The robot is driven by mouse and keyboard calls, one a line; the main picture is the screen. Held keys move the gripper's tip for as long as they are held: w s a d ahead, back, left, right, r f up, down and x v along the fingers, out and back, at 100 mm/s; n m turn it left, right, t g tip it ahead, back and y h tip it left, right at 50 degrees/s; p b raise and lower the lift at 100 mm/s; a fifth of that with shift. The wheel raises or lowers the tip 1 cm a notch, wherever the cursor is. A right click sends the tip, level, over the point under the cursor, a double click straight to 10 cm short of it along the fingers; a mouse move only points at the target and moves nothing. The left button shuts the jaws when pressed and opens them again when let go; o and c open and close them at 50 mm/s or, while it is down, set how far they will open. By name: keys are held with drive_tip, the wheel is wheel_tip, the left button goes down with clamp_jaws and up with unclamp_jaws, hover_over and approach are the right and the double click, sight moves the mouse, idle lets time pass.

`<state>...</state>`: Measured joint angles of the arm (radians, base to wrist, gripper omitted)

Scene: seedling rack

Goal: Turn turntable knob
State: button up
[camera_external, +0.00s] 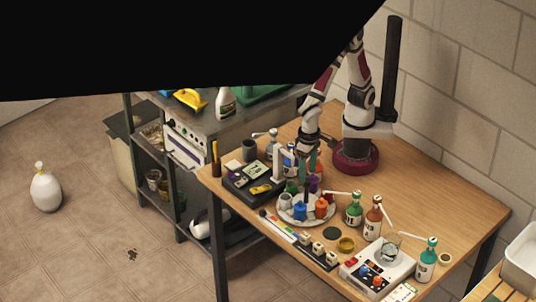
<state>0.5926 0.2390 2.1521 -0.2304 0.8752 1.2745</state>
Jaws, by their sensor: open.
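A round pale turntable (292,218) sits on the wooden table, in front of my arm. It carries several small coloured bottles and jars, among them a blue one (297,213), an orange one (321,208) and a white one (285,201). A purple piece (313,184) stands up near its back; I cannot tell whether this is the knob. My gripper (307,172) points down over the back of the turntable, open, with its fingers close to the purple piece. Contact cannot be made out.
A dark box (240,187) stands left of the turntable. Green (354,210) and brown (373,217) bottles with white spouts stand to its right. A white hotplate-like device (355,270) with a beaker (388,248) is at the front right.

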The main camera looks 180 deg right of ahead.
sight(307, 180)
wheel_tip(307, 180, down, 3)
drive_tip(key=shift+f, duration=0.15)
clamp_jaws()
idle(0.4)
